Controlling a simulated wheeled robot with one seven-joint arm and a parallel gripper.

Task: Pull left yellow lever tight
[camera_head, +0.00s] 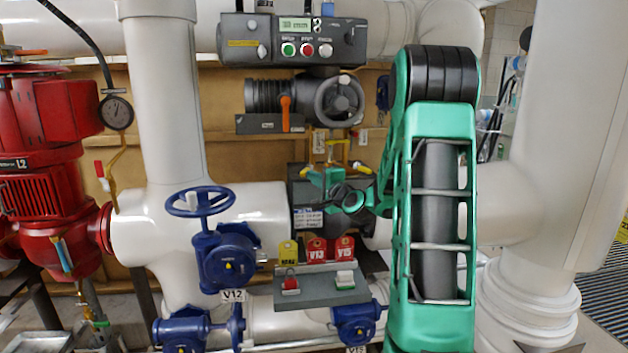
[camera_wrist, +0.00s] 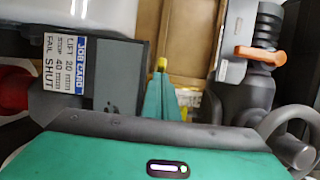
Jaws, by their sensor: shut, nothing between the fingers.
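In the head view two small yellow levers show on the thin yellow pipework behind my gripper. The left yellow lever (camera_head: 304,171) has its tip beside my gripper (camera_head: 317,178); the right yellow lever (camera_head: 361,168) points out to the right. In the wrist view my teal fingers (camera_wrist: 160,78) are closed together, with a yellow tip (camera_wrist: 162,63) right at their ends. I cannot tell whether they touch it. My gripper is shut and empty. Most of the left lever's body and its pivot are hidden behind the gripper.
A grey box with a label (camera_wrist: 65,75) stands close to the left of my fingers. A grey handwheel (camera_head: 338,100) and an orange lever (camera_head: 285,105) are above. A grey tag tray (camera_head: 320,291) and a blue valve (camera_head: 226,255) lie below.

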